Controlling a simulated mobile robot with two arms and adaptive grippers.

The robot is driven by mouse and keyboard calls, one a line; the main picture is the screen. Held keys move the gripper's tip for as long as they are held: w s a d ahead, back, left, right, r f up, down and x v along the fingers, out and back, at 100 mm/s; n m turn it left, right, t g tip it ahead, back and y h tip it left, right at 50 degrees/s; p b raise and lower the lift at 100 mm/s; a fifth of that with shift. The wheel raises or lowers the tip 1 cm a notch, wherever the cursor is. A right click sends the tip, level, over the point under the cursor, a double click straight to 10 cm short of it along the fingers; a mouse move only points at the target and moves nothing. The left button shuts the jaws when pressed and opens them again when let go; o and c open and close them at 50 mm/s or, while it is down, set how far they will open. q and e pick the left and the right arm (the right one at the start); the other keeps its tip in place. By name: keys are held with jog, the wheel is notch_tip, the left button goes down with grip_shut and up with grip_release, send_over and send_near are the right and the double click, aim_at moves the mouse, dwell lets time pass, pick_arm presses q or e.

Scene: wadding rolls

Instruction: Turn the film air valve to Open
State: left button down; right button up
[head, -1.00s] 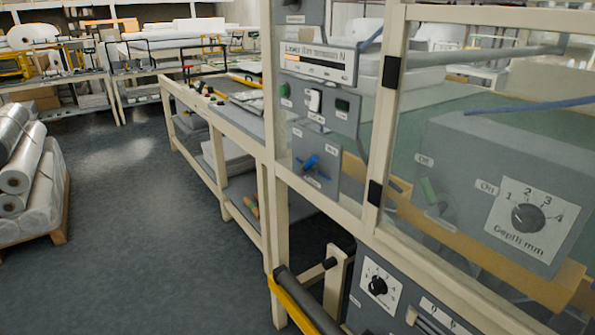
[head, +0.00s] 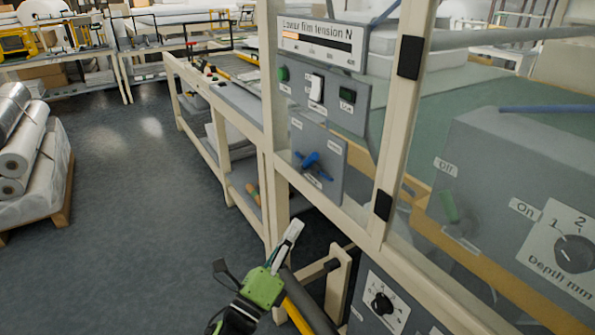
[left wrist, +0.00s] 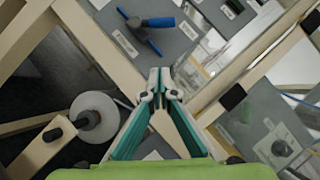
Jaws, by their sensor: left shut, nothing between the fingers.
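The film air valve is a blue handle (head: 312,161) on a small grey panel (head: 333,150) fixed to the cream machine frame. Its labels are too small to read. The handle also shows at the top of the left wrist view (left wrist: 150,22). My left gripper (head: 293,232) is below and a little left of the valve panel, apart from it. In the left wrist view its fingertips (left wrist: 160,76) are together, with nothing between them, and they point up towards the panel. My right gripper is not in view.
Above the valve is a panel with a green button (head: 283,73), a white switch (head: 317,88) and a tension display (head: 320,42). A cream post (head: 400,110) stands right of the valve. A roller with a yellow bar (head: 300,310) lies below.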

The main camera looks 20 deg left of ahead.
pick_arm(q)
jog(key=shift+s+r, duration=0.15)
jog(key=shift+r, duration=0.45)
jog(key=p, duration=0.3)
send_near(311, 162)
jog(key=w+d+f, duration=0.1)
jog(key=w+d, duration=0.3)
jog(key=shift+w+a+r+p, duration=0.3)
jog(key=shift+w+a+r, duration=0.25)
jog(key=shift+w, duration=0.15)
jog(key=shift+w+a+r+p, duration=0.25)
jog(key=shift+w+a+r, duration=0.2)
jog(key=shift+w, duration=0.2)
jog(key=shift+d, duration=0.1)
jog(key=shift+r, duration=0.1)
jog(key=shift+r+n+y+p, duration=0.3)
jog(key=shift+y+p, duration=0.1)
jog(key=shift+p, duration=0.15)
